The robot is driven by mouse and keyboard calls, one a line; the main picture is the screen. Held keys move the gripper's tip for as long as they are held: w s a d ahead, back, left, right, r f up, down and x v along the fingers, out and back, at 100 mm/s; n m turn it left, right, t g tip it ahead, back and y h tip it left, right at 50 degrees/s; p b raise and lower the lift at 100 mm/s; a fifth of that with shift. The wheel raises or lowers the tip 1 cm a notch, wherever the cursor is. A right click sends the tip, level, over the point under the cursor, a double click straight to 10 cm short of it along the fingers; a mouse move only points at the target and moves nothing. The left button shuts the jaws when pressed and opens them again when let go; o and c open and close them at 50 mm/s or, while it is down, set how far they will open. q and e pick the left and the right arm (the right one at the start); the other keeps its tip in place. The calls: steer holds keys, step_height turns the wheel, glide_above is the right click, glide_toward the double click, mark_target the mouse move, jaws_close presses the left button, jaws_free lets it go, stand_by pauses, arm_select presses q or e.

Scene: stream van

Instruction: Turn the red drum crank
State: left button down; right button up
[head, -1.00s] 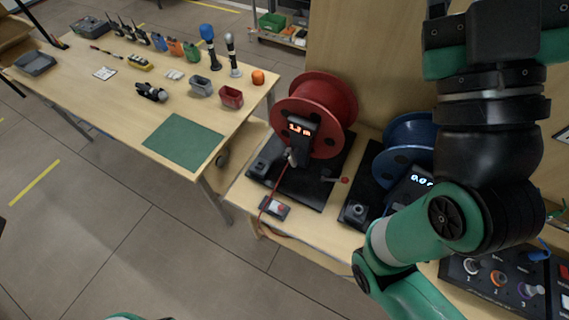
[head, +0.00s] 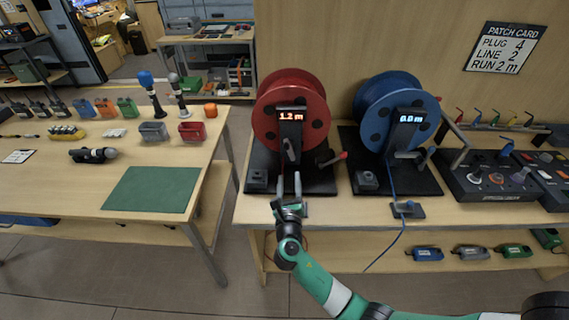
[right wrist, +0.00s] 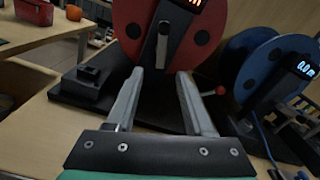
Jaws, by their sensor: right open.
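The red drum (head: 275,92) stands on a black base at the left of the bench, with a lit display (head: 290,116) reading 1.2 m. Its crank (head: 332,160) sticks out at the drum's lower right and ends in a red knob; the knob also shows in the right wrist view (right wrist: 220,90), right of the fingers. My right gripper (head: 289,180) is open and empty, its fingers pointing at the front of the red drum's base, left of the crank. In the right wrist view the gripper (right wrist: 160,76) has nothing between its fingers. My left gripper is not in view.
A blue drum (head: 373,92) with display 0.0 m stands to the right. Further right is a control panel (head: 490,178). A patch card (head: 502,47) on the wall reads PLUG 4, LINE 2, RUN 2 m. A table with a green mat (head: 152,189) stands left, across a gap.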

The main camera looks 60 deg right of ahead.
mark_target(290, 154)
steer(key=b+x, duration=0.4)
steer(key=x, duration=0.6)
steer(key=shift+s+d, duration=0.1)
steer(key=shift+w+d+b, duration=0.25)
steer(key=shift+d+b, duration=0.05)
steer(key=shift+d, duration=0.15)
steer(key=shift+r, duration=0.1)
jaws_close()
